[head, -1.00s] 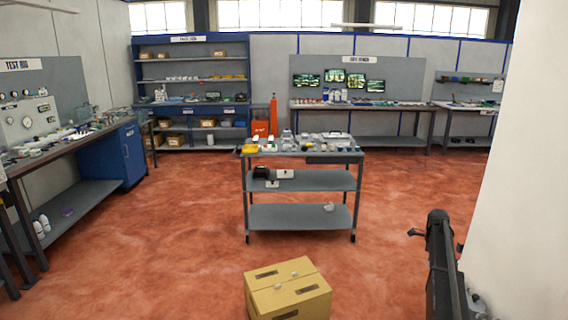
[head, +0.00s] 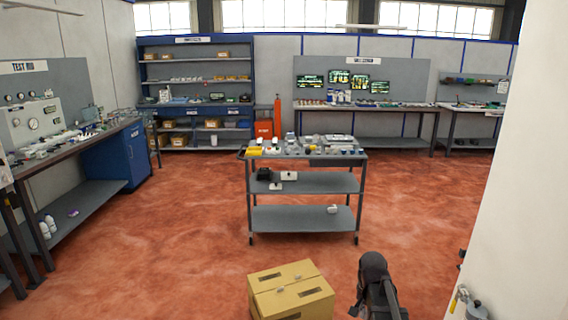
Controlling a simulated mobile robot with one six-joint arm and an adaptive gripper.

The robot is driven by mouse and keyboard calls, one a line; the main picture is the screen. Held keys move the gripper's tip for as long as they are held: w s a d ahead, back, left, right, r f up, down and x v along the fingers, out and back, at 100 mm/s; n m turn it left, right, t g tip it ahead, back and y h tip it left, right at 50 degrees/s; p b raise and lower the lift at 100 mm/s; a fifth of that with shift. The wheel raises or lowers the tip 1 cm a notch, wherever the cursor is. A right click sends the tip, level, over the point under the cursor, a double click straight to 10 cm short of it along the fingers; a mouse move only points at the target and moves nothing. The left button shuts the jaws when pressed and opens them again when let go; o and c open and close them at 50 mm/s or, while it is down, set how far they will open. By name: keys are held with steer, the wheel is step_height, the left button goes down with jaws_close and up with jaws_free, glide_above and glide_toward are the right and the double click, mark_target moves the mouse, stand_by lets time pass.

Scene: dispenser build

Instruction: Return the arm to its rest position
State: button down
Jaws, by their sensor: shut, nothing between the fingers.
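Part of my dark arm (head: 375,282) rises from the bottom edge in the head view, right of the cardboard box. Its rounded top stands clear of everything around it in the picture. I cannot make out my gripper or its fingertips in this view. No held object shows on the visible part of the arm.
A closed cardboard box (head: 290,289) sits on the red floor in front. A grey three-shelf cart (head: 303,183) with many small items stands behind it. A bench (head: 100,184) lines the left, a white wall (head: 520,190) the right. Floor between is open.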

steer(key=s+a+r+n, duration=0.1)
steer(key=s+a+n, duration=0.6)
steer(key=s, duration=0.3)
steer(key=shift+s+p, duration=0.15)
steer(key=shift+p, duration=0.25)
steer(key=shift+a, duration=0.1)
